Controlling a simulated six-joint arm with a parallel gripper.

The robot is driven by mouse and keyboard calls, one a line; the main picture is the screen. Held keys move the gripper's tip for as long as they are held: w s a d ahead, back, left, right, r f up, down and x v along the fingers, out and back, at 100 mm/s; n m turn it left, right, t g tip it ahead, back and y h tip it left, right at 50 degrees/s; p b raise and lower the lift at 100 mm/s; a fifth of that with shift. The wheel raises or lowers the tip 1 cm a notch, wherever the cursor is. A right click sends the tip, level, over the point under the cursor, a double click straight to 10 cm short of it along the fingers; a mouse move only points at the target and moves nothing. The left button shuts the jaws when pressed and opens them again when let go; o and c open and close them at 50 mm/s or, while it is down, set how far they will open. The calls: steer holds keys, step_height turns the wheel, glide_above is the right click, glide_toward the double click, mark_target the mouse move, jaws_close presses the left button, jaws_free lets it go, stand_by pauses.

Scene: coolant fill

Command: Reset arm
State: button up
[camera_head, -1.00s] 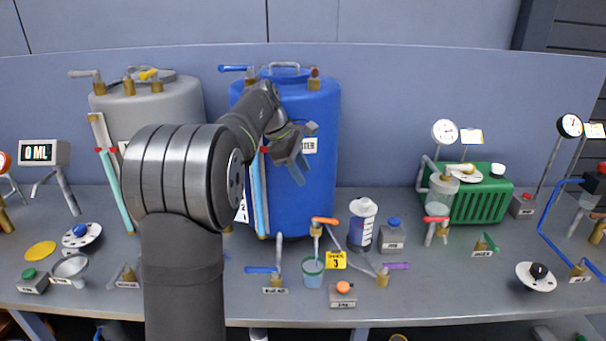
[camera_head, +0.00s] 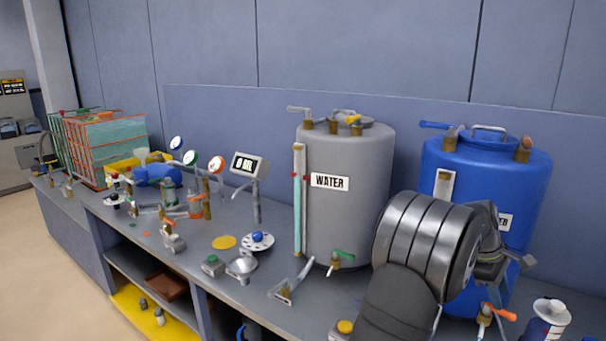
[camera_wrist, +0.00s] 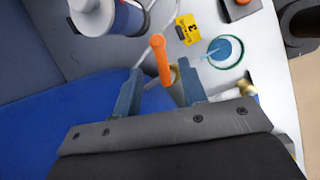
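My gripper (camera_wrist: 160,92) is open and empty in the wrist view, with its two blue fingers spread apart. An orange valve lever (camera_wrist: 160,60) shows beyond and between the fingertips; I cannot tell whether anything touches it. In the head view my arm stands at the right, in front of the blue tank (camera_head: 470,165), and the fingers are mostly hidden or too small to read. The orange lever also shows in the head view (camera_head: 502,313), just below the gripper.
A grey tank (camera_head: 350,225) labelled WATER stands left of my arm. A cup with blue liquid (camera_wrist: 225,50), a yellow tag (camera_wrist: 187,28) and a white-and-blue container (camera_wrist: 130,17) are near the gripper. A display (camera_head: 243,164), gauges and a funnel (camera_head: 241,266) crowd the bench leftward.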

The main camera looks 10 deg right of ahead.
mark_target(504, 310)
steer(key=x, duration=0.4)
steer(key=shift+d+f, duration=0.1)
steer(key=shift+f, duration=0.05)
steer(key=v, duration=1.7)
steer(key=x, duration=1.7)
steer(key=shift+f, duration=0.15)
steer(key=n, duration=0.2)
steer(key=shift+w+d+r+n+t, duration=0.2)
steer(key=shift+d+n+t, duration=0.1)
steer(key=shift+t, duration=0.1)
steer(key=a+v, duration=0.1)
steer(key=v, duration=1.6)
steer(key=s+d+r+m+t+y, duration=0.1)
steer(key=s+r+m+t, duration=0.2)
steer(key=m, duration=1.2)
steer(key=s+r, duration=0.3)
steer(key=s, duration=0.1)
steer(key=shift+d+r+t+y, duration=0.2)
steer(key=shift+d+t+y, duration=0.1)
steer(key=shift+d+t, duration=0.1)
